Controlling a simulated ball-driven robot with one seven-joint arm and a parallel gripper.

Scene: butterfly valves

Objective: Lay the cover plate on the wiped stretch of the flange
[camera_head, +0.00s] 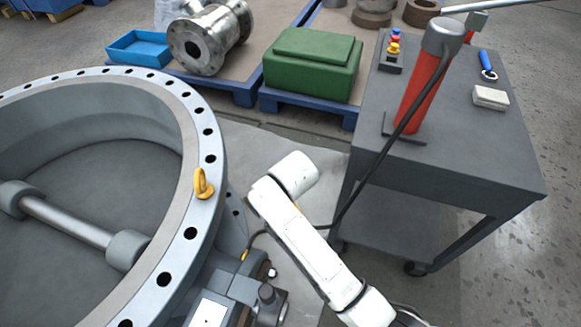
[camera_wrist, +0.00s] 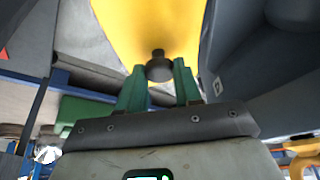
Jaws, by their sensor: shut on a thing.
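In the wrist view a smooth yellow piece, which I take to be the cover plate (camera_wrist: 150,22), fills the top middle, with a dark round knob on it. My gripper (camera_wrist: 160,68) has its green fingers shut on that knob. The plate's far edges run out of the picture. In the head view the grey flange (camera_head: 210,145) is a large upright-facing ring with dark bolt holes and a yellow lifting eye on its right side. I cannot make out a wiped stretch there. Neither the gripper nor the plate can be made out in the head view.
A grey cart (camera_head: 450,150) stands right of the flange, bearing an orange-red post, a white block (camera_head: 490,97) and small tools. A green case (camera_head: 312,65) and a blue tray (camera_head: 140,48) are behind. An actuator (camera_head: 235,290) sits beside the flange at the front.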

